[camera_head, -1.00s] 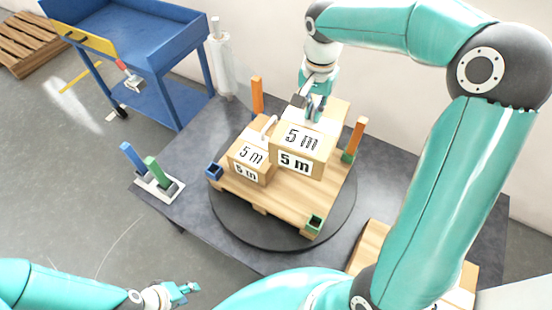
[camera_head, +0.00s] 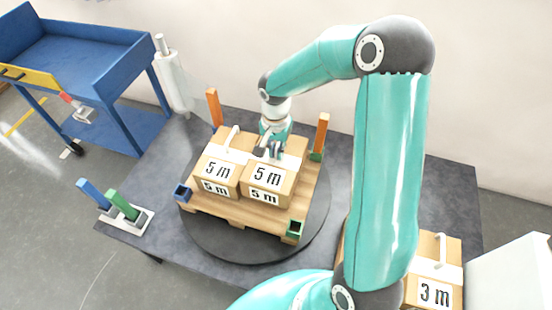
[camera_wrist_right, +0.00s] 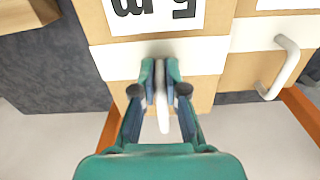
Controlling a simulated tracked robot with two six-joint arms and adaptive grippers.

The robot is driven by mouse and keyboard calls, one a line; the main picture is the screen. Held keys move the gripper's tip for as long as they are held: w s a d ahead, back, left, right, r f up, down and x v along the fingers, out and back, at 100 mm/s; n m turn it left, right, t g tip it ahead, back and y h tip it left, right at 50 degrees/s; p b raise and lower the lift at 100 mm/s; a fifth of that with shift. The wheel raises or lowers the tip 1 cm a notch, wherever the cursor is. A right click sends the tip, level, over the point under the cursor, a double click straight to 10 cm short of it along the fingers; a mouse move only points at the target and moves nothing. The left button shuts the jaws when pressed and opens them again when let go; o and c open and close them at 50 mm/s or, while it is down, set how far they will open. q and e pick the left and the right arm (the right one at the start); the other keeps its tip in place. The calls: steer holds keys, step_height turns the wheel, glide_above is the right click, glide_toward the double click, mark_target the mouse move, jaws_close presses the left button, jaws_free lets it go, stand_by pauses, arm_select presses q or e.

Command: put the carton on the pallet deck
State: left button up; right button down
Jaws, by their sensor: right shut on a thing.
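A tan carton (camera_head: 270,175) marked "5 m" sits level at the pallet, and its base appears to be on or very close to the wooden deck (camera_head: 248,214). My right gripper (camera_head: 272,146) is above it, shut on its white handle; in the wrist view the fingers (camera_wrist_right: 160,72) close around the handle (camera_wrist_right: 162,112). A second "5 m" carton (camera_head: 217,172) stands directly to its left on the deck, with its own handle (camera_head: 231,138) free. Any gap between the cartons is too small to tell. My left gripper is out of view.
The pallet sits on a dark round turntable (camera_head: 210,240). Orange posts (camera_head: 214,108) (camera_head: 321,132) stand at its back corners; blue (camera_head: 183,192) and green (camera_head: 294,230) sockets mark the front ones. A "3 m" carton (camera_head: 436,290) is at lower right. A blue cart (camera_head: 95,60) stands left.

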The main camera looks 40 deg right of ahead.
mark_target(276, 160)
steer(key=shift+f, duration=1.95)
steer(key=shift+f, duration=0.15)
steer(key=c, duration=1.2)
jaws_free()
step_height(276, 160, up, 12)
steer(key=shift+r+p, duration=0.15)
steer(key=shift+p, duration=0.25)
